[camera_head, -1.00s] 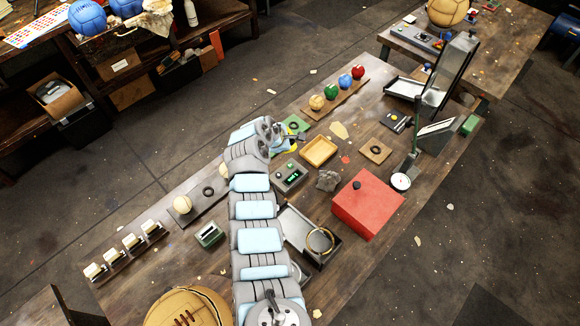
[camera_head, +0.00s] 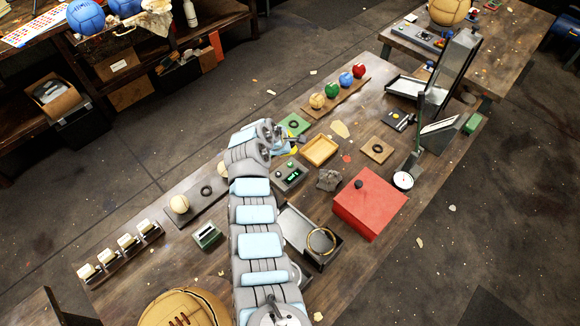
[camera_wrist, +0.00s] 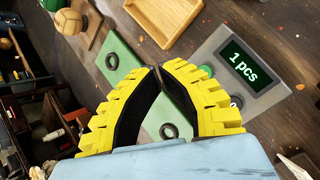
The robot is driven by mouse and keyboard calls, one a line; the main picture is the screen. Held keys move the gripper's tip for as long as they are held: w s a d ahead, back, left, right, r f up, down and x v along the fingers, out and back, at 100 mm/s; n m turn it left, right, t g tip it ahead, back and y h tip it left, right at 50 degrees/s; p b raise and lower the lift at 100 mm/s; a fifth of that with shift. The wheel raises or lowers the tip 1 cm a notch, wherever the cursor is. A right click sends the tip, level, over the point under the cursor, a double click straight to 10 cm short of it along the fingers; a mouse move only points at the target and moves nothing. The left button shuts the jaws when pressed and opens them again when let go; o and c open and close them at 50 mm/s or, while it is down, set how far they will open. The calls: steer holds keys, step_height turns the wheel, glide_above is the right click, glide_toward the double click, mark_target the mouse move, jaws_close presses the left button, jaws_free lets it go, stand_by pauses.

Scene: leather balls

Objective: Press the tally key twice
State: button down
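The tally device (camera_head: 291,176) is a grey box with a lit green display, on the table beside my gripper. In the wrist view its display (camera_wrist: 243,63) reads "1 pcs". I cannot tell which is the tally key. My gripper (camera_wrist: 160,69) has yellow fingers with dark inner faces; the tips meet or nearly meet, with nothing between them. They appear over a green board (camera_wrist: 122,55), left of the device. My gripper also shows in the head view (camera_head: 294,139).
A red box (camera_head: 370,204) and a metal tray with a ring (camera_head: 321,240) lie nearer. Small coloured balls (camera_head: 331,90) stand in a row behind.

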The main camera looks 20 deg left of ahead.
steer(key=b, duration=0.3)
glide_above(291, 162)
step_height(291, 162, down, 4)
steer(key=shift+w+f, duration=0.1)
steer(key=shift+w, duration=0.05)
steer(key=shift+f, duration=1)
steer(key=shift+f, duration=0.15)
steer(key=shift+f, duration=0.3)
steer(key=shift+f, duration=0.4)
stand_by(1.3)
steer(key=shift+r, duration=0.15)
steer(key=shift+r+p, duration=0.75)
steer(key=shift+p, duration=0.35)
